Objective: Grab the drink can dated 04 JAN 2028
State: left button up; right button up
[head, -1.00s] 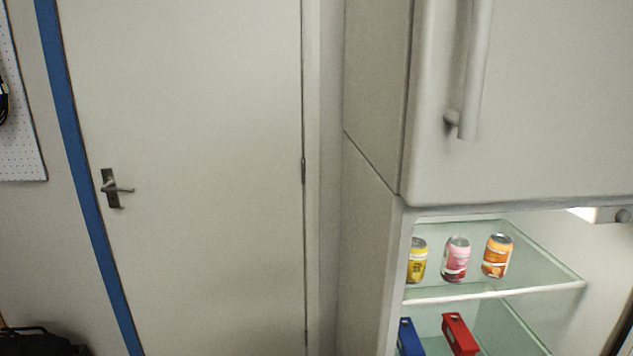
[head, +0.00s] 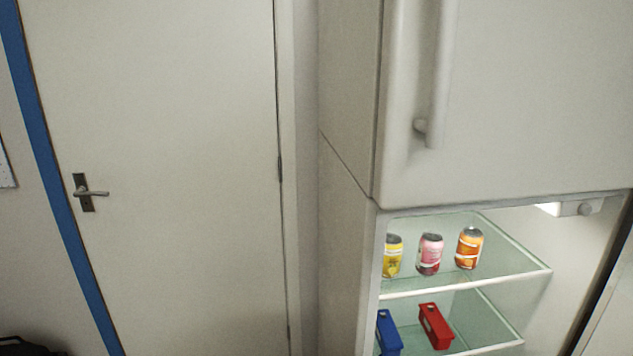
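Three drink cans stand upright in a row on the upper glass shelf (head: 510,272) of the open lower fridge compartment. The yellow can (head: 392,257) is at the left, close behind the compartment's left edge. The pink can (head: 430,254) is in the middle and the orange can (head: 469,248) at the right, with small gaps between them. No date can be read on any can at this size. Neither of my grippers shows in the head view.
A blue container (head: 388,333) and a red container (head: 435,326) sit on the lower shelf. The fridge's upper door (head: 520,100) is shut, with a vertical handle (head: 440,75). A closed room door (head: 170,170) is at the left. The shelf right of the orange can is clear.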

aim_at(431, 244)
jog(key=i+l+z, duration=0.1)
jog(key=l, duration=0.3)
jog(key=i+l, duration=0.2)
jog(key=l, duration=0.2)
jog(key=i+l+z, duration=0.15)
jog(key=l, duration=0.25)
